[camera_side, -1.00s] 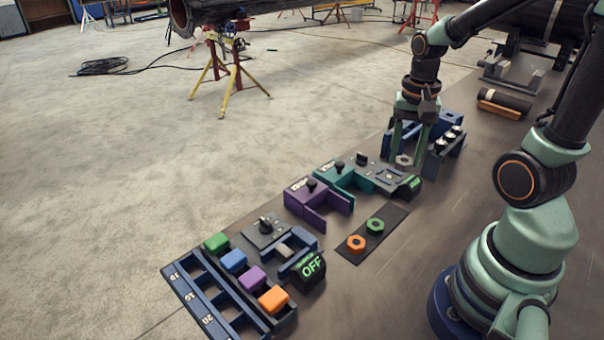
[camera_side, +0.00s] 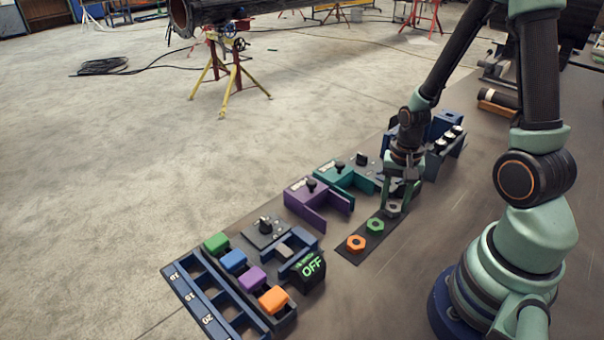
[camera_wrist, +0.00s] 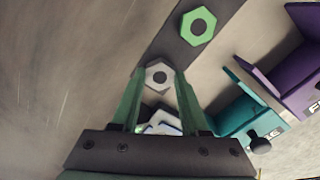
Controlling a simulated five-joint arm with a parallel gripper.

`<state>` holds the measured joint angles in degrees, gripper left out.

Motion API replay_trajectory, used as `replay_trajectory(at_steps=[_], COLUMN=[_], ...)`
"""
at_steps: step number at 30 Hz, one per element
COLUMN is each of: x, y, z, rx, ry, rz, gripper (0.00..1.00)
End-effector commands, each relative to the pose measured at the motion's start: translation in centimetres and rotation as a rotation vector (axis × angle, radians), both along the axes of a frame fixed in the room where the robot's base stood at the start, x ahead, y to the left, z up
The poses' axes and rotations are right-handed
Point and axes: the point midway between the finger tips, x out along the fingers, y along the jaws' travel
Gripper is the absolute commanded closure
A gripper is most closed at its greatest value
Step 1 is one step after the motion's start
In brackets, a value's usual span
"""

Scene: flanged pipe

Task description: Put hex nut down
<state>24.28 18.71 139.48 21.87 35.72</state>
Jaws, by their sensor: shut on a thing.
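A grey hex nut (camera_side: 393,208) is between the fingertips of my gripper (camera_side: 396,200), above or at the far end of the dark mat (camera_side: 352,258). In the wrist view the grey nut (camera_wrist: 159,75) is pinched between the two green fingers of my gripper (camera_wrist: 160,78). I cannot tell whether the nut touches the mat. A green hex nut (camera_side: 375,226) and an orange hex nut (camera_side: 357,243) lie on the mat in a row with it. The green nut also shows in the wrist view (camera_wrist: 198,26).
A purple bracket (camera_side: 316,198) and a teal bracket (camera_side: 343,173) stand left of the mat. A display reading OFF (camera_side: 312,268) and a blue rack (camera_side: 205,295) with coloured blocks are at front left. Bare table lies right of the mat.

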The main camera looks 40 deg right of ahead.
Motion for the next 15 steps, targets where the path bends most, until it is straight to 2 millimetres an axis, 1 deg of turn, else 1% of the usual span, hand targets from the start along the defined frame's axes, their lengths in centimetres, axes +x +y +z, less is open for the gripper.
replay_trajectory(at_steps=[13, 14, 15], x=[0.02, 0.03, 0.03], y=[-0.01, -0.02, -0.02], z=[-0.56, -0.51, -0.49], rx=[0.0, -0.001, 0.0], ry=[0.0, 0.0, -0.001], rz=[0.0, 0.0, 0.0], gripper=[0.96, 0.44, 0.29])
